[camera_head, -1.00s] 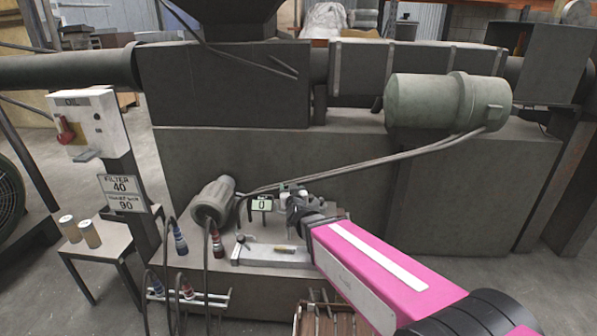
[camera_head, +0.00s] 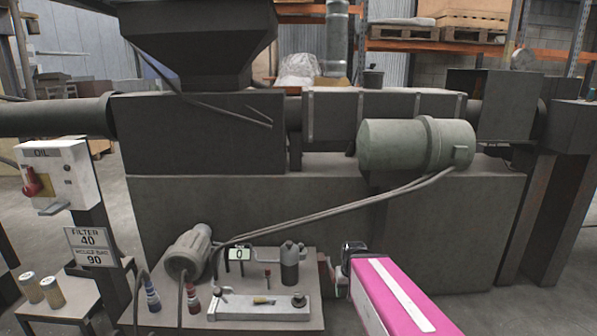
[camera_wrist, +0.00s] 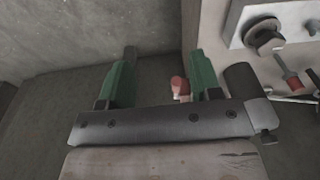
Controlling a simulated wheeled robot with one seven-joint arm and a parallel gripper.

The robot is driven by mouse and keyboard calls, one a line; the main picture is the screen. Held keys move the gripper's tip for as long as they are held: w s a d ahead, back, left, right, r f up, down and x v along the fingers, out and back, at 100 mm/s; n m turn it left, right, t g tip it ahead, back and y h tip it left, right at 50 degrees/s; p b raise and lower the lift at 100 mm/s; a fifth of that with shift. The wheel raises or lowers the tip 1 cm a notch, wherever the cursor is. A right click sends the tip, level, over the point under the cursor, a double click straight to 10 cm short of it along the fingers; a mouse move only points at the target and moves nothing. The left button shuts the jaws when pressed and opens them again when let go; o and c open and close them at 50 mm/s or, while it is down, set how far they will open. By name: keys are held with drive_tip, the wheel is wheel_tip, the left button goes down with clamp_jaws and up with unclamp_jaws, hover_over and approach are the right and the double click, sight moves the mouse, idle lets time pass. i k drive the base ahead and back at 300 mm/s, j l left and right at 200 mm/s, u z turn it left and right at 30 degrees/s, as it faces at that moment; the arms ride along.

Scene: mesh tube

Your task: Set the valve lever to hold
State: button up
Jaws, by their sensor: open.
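The bench unit (camera_head: 275,258) carries a small upright lever with a red tip (camera_head: 268,275), which looks like the valve lever, beside a grey cylinder (camera_head: 290,262). A red-tipped lever also shows in the wrist view (camera_wrist: 288,76), right of my fingers. My gripper (camera_wrist: 163,66) is open, its two green fingers spread. Another red knob-like part (camera_wrist: 180,88) appears between the fingers, near the right one; I cannot tell if it touches. In the head view my gripper (camera_head: 335,268) is just right of the bench unit, its fingers mostly hidden. No hold marking is readable.
A small display (camera_head: 239,254) reads 0. A grey motor (camera_head: 188,252), hoses and a block with a round knob (camera_head: 299,299) crowd the bench unit. The large dark machine body (camera_head: 270,215) stands behind. An oil switch box (camera_head: 57,175) and two small cans stand left.

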sight(218, 292)
drive_tip(key=k+l+u, duration=0.1)
drive_tip(key=u, duration=0.3)
drive_tip(key=k+l+u, duration=0.1)
drive_tip(key=u, duration=0.25)
drive_tip(key=k+l+u, duration=0.1)
drive_tip(key=u, duration=0.3)
drive_tip(key=k+u, duration=0.1)
drive_tip(key=u, duration=0.25)
